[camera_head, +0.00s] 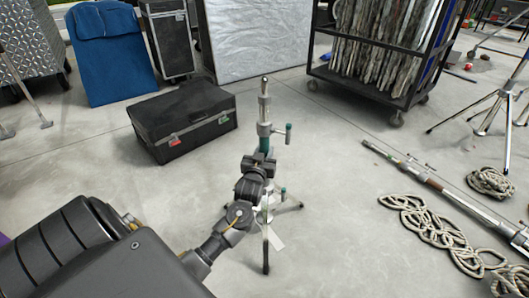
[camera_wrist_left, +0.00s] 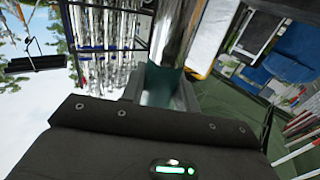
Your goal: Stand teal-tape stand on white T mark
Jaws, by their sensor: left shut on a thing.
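The teal-tape stand (camera_head: 264,110) is a silver pole with a teal band and spread legs, upright in the middle of the head view. My left gripper (camera_head: 259,166) is shut on its pole around the teal band. In the left wrist view the shiny pole (camera_wrist_left: 173,38) runs up from the teal band between the fingers of my left gripper (camera_wrist_left: 160,90). My gripper and arm hide part of the legs. A white flat piece (camera_head: 276,240) shows on the floor by the legs, perhaps part of the white T mark. I cannot tell whether the feet touch the floor. My right gripper is not in view.
A black case (camera_head: 181,119) lies behind and left of the stand. Coiled rope (camera_head: 435,228) and a long metal pole (camera_head: 430,180) lie to the right. Another tripod stand (camera_head: 500,105) is at far right. A black wheeled cart (camera_head: 400,88) stands behind. The floor between is bare.

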